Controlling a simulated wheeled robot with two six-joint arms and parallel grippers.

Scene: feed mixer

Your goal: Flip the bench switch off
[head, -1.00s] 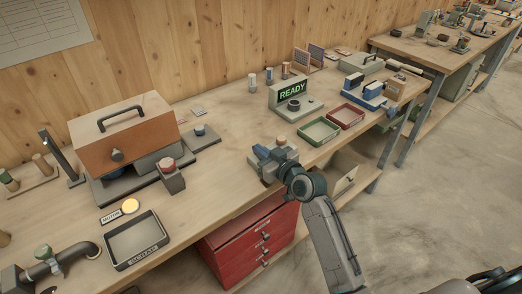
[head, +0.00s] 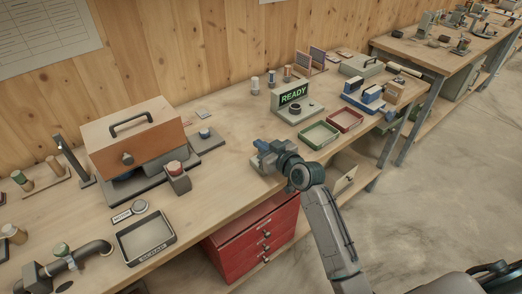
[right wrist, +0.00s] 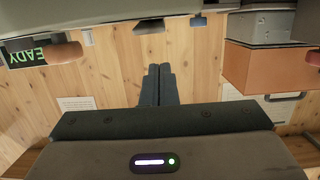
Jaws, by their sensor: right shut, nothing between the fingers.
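My right gripper (head: 258,148) is over the front edge of the bench, above the red drawers. Its two dark fingers lie together, empty, in the right wrist view (right wrist: 158,84). A round lamp (head: 139,206) beside a small label plate on the bench is grey and unlit. My left gripper is not in view.
A green-lit READY panel (head: 292,97) stands behind the gripper, with green (head: 319,146) and red (head: 358,124) trays to its right. An orange-brown box with a handle (head: 135,143) and a black-rimmed tray (head: 172,238) are to the left.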

